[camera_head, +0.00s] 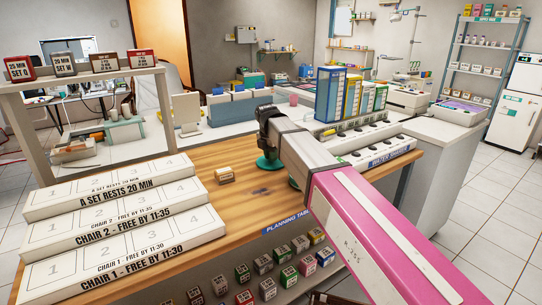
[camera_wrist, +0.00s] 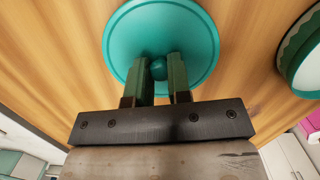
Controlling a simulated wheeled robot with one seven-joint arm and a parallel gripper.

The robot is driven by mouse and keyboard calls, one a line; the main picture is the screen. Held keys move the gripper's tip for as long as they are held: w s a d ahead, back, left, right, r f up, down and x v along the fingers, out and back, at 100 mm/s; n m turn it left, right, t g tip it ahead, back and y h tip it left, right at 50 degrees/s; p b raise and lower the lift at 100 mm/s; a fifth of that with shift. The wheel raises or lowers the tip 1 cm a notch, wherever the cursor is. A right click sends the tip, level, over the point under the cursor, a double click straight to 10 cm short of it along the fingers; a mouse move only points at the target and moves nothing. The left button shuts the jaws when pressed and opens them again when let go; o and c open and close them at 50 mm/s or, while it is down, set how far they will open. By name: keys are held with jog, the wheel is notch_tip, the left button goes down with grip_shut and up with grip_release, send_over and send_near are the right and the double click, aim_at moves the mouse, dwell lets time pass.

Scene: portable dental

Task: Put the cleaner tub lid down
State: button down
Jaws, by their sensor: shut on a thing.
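The cleaner tub lid, a round teal disc with a small ball knob, shows in the wrist view (camera_wrist: 122,40) and as a teal edge in the head view (camera_head: 268,164). My gripper (camera_wrist: 160,72) is shut on its knob, one finger on each side. In the head view my gripper (camera_head: 267,148) is over the wooden planning table (camera_head: 245,205). The lid looks roughly level, at or just above the wood; I cannot tell if it touches. A teal-rimmed round container (camera_wrist: 300,62), likely the tub, stands to the right in the wrist view. My arm mostly hides it in the head view.
White stepped slot boards (camera_head: 120,235) fill the table's left. A white strip rack (camera_head: 375,150) and tall binders (camera_head: 330,95) stand behind right. Bare wood lies around the lid.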

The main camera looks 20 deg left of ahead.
aim_at(268, 162)
jog(key=c, duration=1.1)
grip_release()
jog(key=shift+f, duration=0.1)
jog(key=shift+o, duration=0.2)
notch_tip(268, 162, up, 12)
jog(key=s, duration=0.1)
jog(key=shift+a, duration=0.4)
